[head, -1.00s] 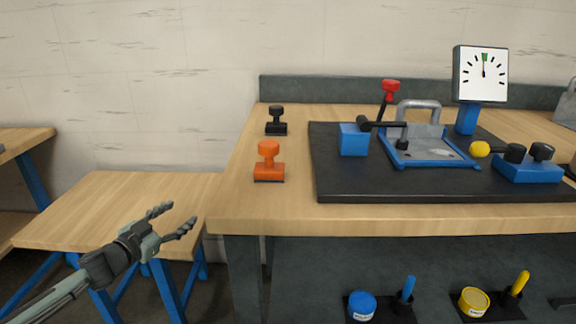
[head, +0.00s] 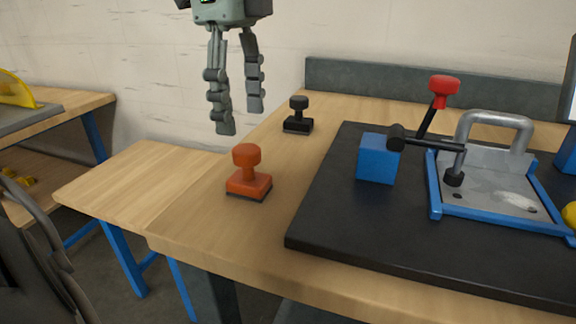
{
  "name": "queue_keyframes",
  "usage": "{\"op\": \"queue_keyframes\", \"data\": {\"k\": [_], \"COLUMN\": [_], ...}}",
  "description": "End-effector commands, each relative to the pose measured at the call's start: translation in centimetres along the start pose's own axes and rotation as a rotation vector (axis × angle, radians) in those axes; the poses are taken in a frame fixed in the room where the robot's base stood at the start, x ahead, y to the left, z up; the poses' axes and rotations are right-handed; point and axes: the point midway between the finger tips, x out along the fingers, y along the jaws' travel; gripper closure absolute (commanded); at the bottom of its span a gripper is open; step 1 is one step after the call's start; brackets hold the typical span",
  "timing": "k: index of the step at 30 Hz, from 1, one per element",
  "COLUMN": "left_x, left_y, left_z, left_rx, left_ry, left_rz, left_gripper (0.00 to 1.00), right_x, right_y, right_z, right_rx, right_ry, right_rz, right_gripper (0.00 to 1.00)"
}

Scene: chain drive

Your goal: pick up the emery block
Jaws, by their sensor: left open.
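Two knob-handled blocks stand upright on the left part of the wooden bench. The orange one (head: 249,177) has a thin dark underside and sits near the bench's left edge. The black one (head: 298,118) stands farther back, by the wall side. The frames do not show for certain which is the emery block. My left gripper (head: 240,120) hangs with its fingers pointing down, open and empty. In the picture it is above the orange block and left of the black one, apart from both. My right gripper is not in view.
A black mat (head: 330,229) right of the blocks carries a blue cube (head: 378,158), a red-knobbed lever (head: 444,88) and a metal fixture with a blue frame (head: 497,211). A lower wooden table (head: 135,185) at left is bare. A grey upstand (head: 400,85) edges the bench's back.

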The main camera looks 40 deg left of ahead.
Motion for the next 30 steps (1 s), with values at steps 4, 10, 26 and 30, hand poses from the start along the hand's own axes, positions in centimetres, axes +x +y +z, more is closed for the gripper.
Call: {"op": "queue_keyframes", "data": {"k": [4, 10, 26, 30], "left_x": [0.7, 2.9, 7.6, 7.6], "left_y": [0.3, 0.2, 0.0, 0.0], "left_z": [0.3, 0.2, -0.1, -0.1], "left_rx": [-0.013, -0.012, -0.013, -0.013], "left_ry": [-0.032, -0.029, -0.027, -0.027], "left_rz": [0.001, 0.002, -0.001, -0.001], "left_gripper": [0.41, 0.41, 0.41, 0.49], "right_x": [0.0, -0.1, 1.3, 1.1], "right_y": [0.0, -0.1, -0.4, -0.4], "right_z": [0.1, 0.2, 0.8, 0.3], "right_rx": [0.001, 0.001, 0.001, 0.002], "right_ry": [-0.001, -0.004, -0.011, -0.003], "right_rz": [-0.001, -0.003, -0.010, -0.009], "right_gripper": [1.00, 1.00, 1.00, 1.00]}}
